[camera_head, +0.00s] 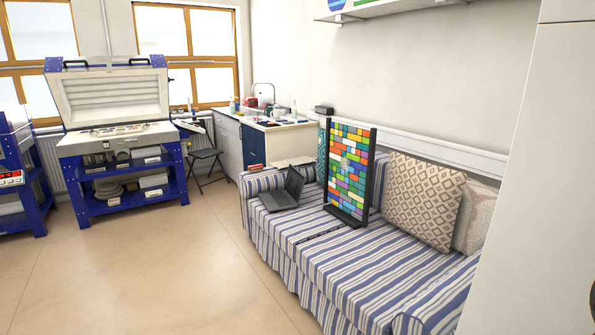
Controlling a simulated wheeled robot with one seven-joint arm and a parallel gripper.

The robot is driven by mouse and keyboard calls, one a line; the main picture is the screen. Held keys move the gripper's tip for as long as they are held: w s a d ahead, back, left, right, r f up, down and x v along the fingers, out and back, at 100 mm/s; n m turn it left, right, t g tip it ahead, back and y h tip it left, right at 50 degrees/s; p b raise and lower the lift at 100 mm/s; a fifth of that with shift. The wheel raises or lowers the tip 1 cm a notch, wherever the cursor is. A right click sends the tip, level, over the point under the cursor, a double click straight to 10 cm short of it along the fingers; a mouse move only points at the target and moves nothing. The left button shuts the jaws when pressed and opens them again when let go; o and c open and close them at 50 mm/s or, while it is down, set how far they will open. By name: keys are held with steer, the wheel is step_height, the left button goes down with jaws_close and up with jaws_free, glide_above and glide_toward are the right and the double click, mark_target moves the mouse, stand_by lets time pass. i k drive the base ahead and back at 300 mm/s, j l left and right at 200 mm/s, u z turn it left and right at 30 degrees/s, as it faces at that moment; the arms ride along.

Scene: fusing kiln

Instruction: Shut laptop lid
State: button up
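A dark laptop (283,191) sits on the far left end of a striped sofa (335,265), beside the armrest. Its lid is open and stands up at an angle from the base, with the hinge toward the right. My gripper is not in this view, so its place relative to the laptop does not show.
A colourful glass panel in a black stand (349,170) stands on the sofa just right of the laptop. An open kiln (112,98) on a blue frame stands at the left. The floor (160,265) before the sofa is clear.

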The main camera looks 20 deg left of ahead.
mark_target(295, 180)
steer(key=i+j+u, duration=1.05)
steer(key=u, duration=0.2)
steer(key=i+u, duration=0.45)
steer(key=i, duration=2.05)
steer(key=i+j+z, duration=0.1)
steer(key=i, duration=0.7)
steer(key=i+z, duration=0.45)
steer(key=i+j+z, duration=0.1)
steer(key=i+z, duration=0.2)
steer(key=z, duration=0.15)
steer(key=i+l+z, duration=0.15)
steer(key=z, duration=0.25)
steer(key=i+z, duration=0.6)
steer(key=z, duration=0.2)
